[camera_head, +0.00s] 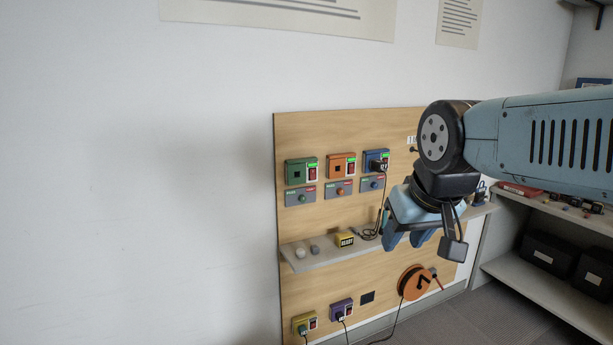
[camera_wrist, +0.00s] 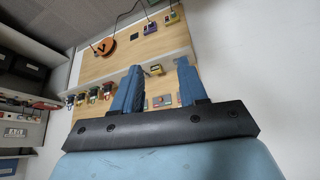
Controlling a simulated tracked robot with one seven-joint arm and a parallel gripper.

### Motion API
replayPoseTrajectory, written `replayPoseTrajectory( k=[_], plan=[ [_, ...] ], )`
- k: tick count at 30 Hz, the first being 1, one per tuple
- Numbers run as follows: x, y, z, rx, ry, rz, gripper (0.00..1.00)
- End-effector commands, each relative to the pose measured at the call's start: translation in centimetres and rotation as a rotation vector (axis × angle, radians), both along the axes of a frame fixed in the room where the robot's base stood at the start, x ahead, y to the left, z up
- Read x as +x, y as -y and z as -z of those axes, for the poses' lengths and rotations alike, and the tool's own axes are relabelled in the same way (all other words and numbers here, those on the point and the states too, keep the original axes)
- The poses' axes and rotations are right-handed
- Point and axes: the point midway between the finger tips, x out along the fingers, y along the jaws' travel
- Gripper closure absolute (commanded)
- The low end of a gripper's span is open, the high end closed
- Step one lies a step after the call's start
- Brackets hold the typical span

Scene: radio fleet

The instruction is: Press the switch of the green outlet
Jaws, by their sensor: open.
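The green outlet (camera_head: 300,171) is at the upper left of the wooden board, with a lit switch (camera_head: 312,172) on its right side. A grey panel with a green knob (camera_head: 300,196) sits just below it. My gripper (camera_head: 408,240) is in front of the board's right part, to the right of and lower than the green outlet, and touches nothing that I can see. In the wrist view its two blue fingers (camera_wrist: 158,90) stand apart with nothing between them. I cannot make out the green outlet surely in the wrist view.
An orange outlet (camera_head: 341,166) and a blue outlet (camera_head: 376,162) with a plug are right of the green one. A shelf (camera_head: 322,257) crosses the board below, holding small items. Yellow (camera_head: 304,323) and purple (camera_head: 341,309) outlets and an orange reel (camera_head: 414,283) are lower down.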

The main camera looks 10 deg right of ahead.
Motion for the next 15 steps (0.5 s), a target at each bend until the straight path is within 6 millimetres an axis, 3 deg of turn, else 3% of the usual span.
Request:
replayPoseTrajectory(
  k=[8, 15],
  plan=[
    [0.0, 0.0, 0.0, 0.000, 0.000, 0.000, 0.57],
    [1.0, -0.3, -0.5, 0.031, 0.003, 0.014, 0.79]
  ],
)
